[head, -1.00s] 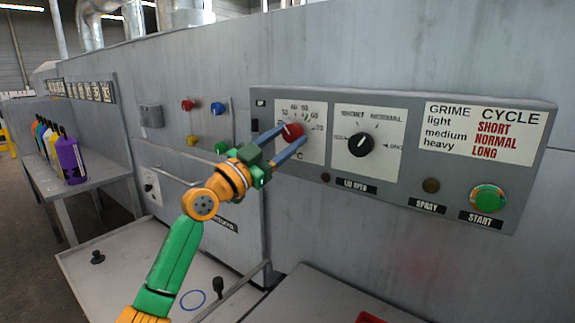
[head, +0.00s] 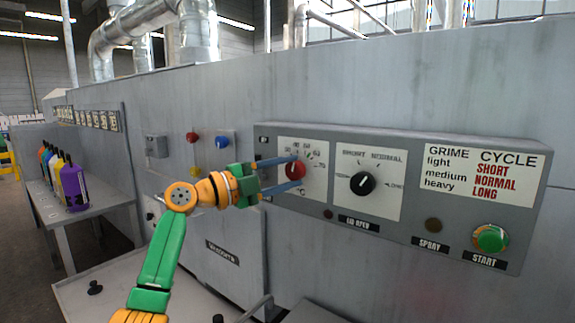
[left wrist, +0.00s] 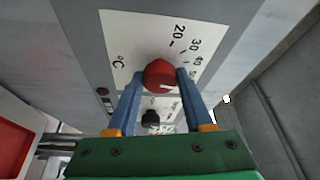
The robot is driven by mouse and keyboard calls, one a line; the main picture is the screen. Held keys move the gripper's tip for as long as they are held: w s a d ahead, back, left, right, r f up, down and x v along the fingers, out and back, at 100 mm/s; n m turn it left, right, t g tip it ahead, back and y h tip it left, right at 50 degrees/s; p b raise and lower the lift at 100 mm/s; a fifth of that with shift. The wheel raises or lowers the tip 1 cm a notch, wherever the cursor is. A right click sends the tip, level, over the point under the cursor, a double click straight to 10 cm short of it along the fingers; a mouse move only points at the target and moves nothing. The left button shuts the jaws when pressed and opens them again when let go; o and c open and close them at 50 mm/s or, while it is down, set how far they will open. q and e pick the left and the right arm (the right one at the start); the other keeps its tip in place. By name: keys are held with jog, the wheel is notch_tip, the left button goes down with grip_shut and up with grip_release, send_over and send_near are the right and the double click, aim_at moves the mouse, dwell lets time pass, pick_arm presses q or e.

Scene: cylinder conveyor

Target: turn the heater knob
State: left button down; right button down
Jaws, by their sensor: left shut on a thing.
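The heater knob is a red round knob (head: 295,170) on a white dial plate with temperature numbers, at the left of the grey control panel (head: 410,222). My left gripper (head: 290,173) reaches it from the left, with its blue fingers on either side of the knob, shut on it. In the left wrist view the red knob (left wrist: 160,75) sits between the two blue fingertips (left wrist: 158,78), below the numbers 20, 30 and 40 and beside a °C mark. My right gripper is not in view.
A black knob (head: 362,183) sits right of the red one. A green START button (head: 490,239) and a brown SPRAY button (head: 433,225) are at the panel's lower right. Coloured bottles (head: 73,187) stand on a side table at the left.

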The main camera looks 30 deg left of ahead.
pick_arm(q)
jog(key=shift+r+m+g+p, duration=0.25)
jog(key=shift+m+g+p, duration=0.15)
jog(key=shift+m+p, duration=0.8)
jog(key=shift+m+y, duration=0.3)
jog(key=shift+c, duration=1.5)
grip_release()
jog(key=shift+w+f, duration=0.1)
jog(key=b+v, duration=0.3)
jog(key=v, duration=0.4)
jog(key=shift+b, duration=0.35)
jog(key=shift+a, duration=0.15)
